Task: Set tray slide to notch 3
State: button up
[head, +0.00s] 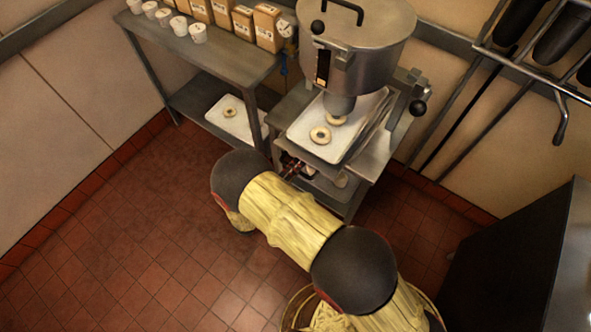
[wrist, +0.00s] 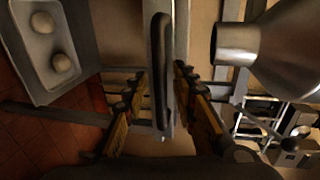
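I cannot read the slide's notch setting. My gripper (head: 292,168) is low at the front of the machine, partly hidden by my arm. In the wrist view my gripper (wrist: 158,108) is open, its fingers apart. A long dark bar, seemingly a handle (wrist: 160,65), lies in line with the gap between them, with space on both sides. I cannot tell how deep between the fingers it is.
A side table with white cups (head: 180,26) and brown bags (head: 242,22) stands at left, another tray (head: 222,122) on its lower shelf. A black knob (head: 418,108) juts from the machine's right side. A wall rack is at right. The tiled floor at left is clear.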

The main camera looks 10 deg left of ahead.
jog(key=c, duration=0.3)
jog(key=c, duration=0.4)
grip_shut()
